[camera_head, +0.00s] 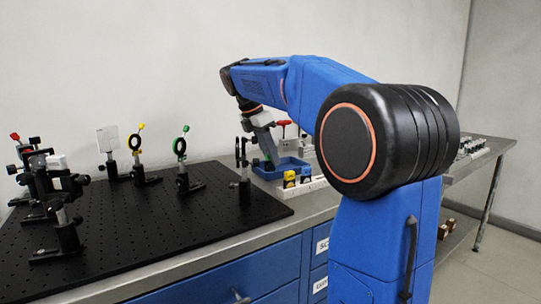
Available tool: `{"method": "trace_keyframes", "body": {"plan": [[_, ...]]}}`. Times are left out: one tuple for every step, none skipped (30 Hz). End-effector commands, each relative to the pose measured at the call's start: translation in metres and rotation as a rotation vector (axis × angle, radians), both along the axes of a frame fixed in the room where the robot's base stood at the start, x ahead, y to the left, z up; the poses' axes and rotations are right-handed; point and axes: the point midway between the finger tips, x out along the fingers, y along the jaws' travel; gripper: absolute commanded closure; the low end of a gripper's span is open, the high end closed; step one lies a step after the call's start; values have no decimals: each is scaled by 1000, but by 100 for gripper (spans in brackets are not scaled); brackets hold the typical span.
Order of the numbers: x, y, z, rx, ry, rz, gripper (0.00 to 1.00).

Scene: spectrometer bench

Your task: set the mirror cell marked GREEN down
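A yellow cell (289,179) and a blue-marked cell (305,175) sit in a pale rack in front of the tray.
The black breadboard (150,231) carries several posts, including a yellow-ringed mount (135,142), a white plate (107,139) and a dark mount (243,170) close to my gripper. Its front middle is clear. A red-handled tool (284,124) stands behind the tray. My arm hides much of the bench's right part.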

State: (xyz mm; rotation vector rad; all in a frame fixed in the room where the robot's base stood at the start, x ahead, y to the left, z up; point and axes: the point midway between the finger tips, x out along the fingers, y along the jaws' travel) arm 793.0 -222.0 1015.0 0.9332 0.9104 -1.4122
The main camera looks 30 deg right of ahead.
Motion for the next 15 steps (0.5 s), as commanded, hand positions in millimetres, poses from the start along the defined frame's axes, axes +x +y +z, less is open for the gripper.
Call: {"method": "trace_keyframes", "body": {"plan": [[0,0,0,0,0,0,70],[0,0,0,0,0,0,70],[0,0,0,0,0,0,70],[0,0,0,0,0,0,70],[0,0,0,0,0,0,70],[0,0,0,0,0,0,70],[0,0,0,0,0,0,70],[0,0,0,0,0,0,70],[0,0,1,0,0,0,70],[0,0,2,0,0,0,70],[0,0,3,0,-1,0,70],[1,1,6,0,-2,1,70],[1,2,8,0,-2,1,70],[1,4,12,0,-3,1,70],[1,6,16,0,-2,1,70]]}}
